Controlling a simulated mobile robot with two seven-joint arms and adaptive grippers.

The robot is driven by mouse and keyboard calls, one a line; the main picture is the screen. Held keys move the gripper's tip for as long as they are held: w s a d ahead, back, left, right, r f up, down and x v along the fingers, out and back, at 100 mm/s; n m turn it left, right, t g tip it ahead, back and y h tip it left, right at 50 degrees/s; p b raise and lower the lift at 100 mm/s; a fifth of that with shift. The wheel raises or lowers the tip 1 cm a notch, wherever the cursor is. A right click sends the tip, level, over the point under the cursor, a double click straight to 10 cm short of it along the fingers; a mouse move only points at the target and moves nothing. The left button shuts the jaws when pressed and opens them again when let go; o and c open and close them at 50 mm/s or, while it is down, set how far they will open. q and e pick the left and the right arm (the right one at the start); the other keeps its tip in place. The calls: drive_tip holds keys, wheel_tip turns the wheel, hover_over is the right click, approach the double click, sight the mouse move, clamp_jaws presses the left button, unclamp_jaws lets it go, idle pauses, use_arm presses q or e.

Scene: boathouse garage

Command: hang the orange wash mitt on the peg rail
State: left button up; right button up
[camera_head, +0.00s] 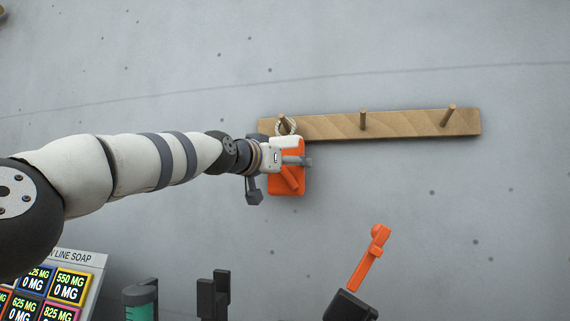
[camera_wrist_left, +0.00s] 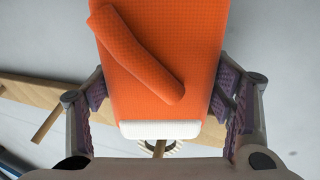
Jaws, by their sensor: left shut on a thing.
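The orange wash mitt (camera_head: 289,182) hangs upright against the wall below the left end of the wooden peg rail (camera_head: 420,124). It has a white cuff, and a pale cord loop (camera_head: 292,127) at its top. The loop appears to be around the left peg (camera_head: 283,121); how far along the peg it sits I cannot tell. My left gripper (camera_head: 296,160) is shut on the mitt just below the cuff. The left wrist view shows the mitt (camera_wrist_left: 165,60) between the fingers, with the loop (camera_wrist_left: 174,151) partly hidden behind the cuff.
The middle peg (camera_head: 363,119) and right peg (camera_head: 448,115) are bare. Below stand a soap price board (camera_head: 75,275), a teal and dark container (camera_head: 141,303), a dark upright object (camera_head: 213,296) and an orange-handled object (camera_head: 370,258). The wall right of the mitt is clear.

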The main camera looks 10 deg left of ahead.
use_arm(q)
drive_tip(key=o, duration=1.3)
drive_tip(key=shift+o, duration=0.2)
drive_tip(key=shift+r, duration=0.1)
